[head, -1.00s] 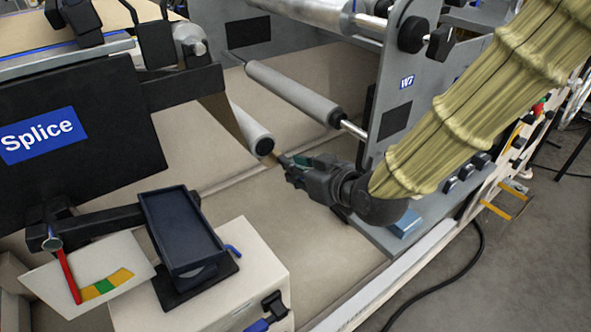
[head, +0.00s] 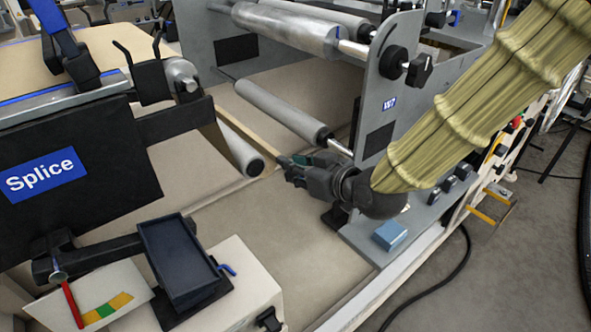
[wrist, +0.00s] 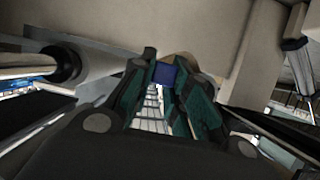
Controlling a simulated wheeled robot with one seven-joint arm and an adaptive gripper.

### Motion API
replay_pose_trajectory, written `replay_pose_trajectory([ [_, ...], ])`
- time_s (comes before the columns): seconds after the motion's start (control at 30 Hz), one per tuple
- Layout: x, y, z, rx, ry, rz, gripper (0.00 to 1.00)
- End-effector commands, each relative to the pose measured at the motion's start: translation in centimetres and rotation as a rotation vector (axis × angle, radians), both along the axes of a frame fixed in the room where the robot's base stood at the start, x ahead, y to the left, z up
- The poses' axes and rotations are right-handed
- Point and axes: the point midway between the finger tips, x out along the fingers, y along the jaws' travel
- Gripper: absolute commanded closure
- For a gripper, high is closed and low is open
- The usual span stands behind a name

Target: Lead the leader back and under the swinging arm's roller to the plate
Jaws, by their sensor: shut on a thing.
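My gripper (head: 281,160) is shut on the end of the tan leader (head: 262,139), just right of the grey roller's end. The leader shows as a narrow tan strip running from my fingertips up and left behind this roller (head: 240,147). In the wrist view my fingers (wrist: 168,78) close around a blue piece (wrist: 163,73), with a tan edge (wrist: 187,63) beyond. I cannot tell which part is the plate.
A second grey roller (head: 285,113) lies behind, ending near the grey side frame (head: 392,90). The black Splice panel (head: 70,175) stands left. A dark tray (head: 178,262) sits on a pale box at front. A blue block (head: 390,235) lies on the frame's base. The floor between is open.

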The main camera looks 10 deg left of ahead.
Motion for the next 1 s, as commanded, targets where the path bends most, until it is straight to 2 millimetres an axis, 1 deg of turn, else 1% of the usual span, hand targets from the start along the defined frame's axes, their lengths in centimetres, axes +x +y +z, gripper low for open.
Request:
replay_pose_trajectory([
  [0.17,0.0,0.0,0.2,0.001,-0.001,0.000,1.00],
  [1.0,0.0,0.0,7.2,0.001,-0.001,0.000,1.00],
])
